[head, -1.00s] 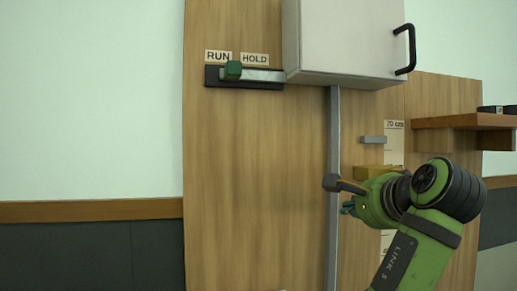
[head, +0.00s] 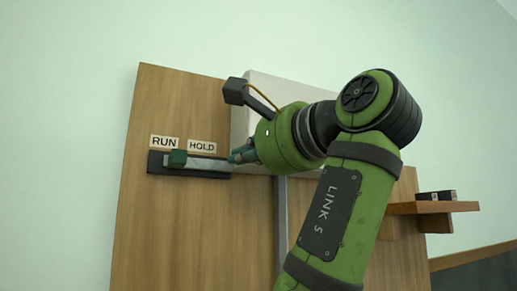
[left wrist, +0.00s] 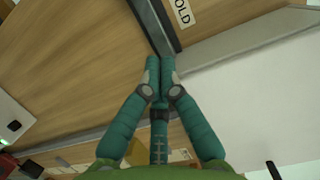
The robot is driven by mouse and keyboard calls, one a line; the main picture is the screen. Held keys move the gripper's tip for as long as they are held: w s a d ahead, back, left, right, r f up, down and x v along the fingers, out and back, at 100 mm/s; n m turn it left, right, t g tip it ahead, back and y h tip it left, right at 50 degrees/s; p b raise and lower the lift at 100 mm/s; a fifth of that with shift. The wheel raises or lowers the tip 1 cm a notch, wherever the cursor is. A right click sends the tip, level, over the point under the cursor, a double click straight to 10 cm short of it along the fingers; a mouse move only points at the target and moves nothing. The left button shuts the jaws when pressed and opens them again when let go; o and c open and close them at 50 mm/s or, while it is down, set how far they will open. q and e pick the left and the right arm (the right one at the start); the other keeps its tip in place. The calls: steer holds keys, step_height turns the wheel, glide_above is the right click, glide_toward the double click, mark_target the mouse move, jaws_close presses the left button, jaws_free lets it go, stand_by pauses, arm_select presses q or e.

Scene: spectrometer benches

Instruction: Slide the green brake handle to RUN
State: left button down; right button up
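The green brake handle (head: 177,158) sits on a dark slide rail (head: 222,173) with a pale metal bar. It is under the right end of the RUN label (head: 165,142), left of the HOLD label (head: 202,146). My left gripper (head: 236,157) is at the right end of the rail, to the right of the handle and apart from it. In the left wrist view, the fingers of my left gripper (left wrist: 160,64) are together with nothing visible between them, by the rail's end (left wrist: 157,28). The handle is not visible there. My right gripper is not in view.
A white cabinet (head: 240,125) stands right of the rail, partly hidden by my arm. A grey vertical strip (head: 281,225) runs down the wooden panel (head: 190,240). A wooden shelf (head: 408,208) with small dark items is at right. The panel below the rail is clear.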

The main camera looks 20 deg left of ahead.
mark_target(192, 162)
arm_select(q)
steer(key=x, duration=0.4)
steer(key=shift+s+a, duration=0.7)
steer(key=shift+s, duration=0.3)
steer(key=shift+s+a, duration=0.3)
steer(key=shift+s, duration=0.45)
steer(key=shift+a, duration=0.1)
steer(key=shift+w+a, duration=0.1)
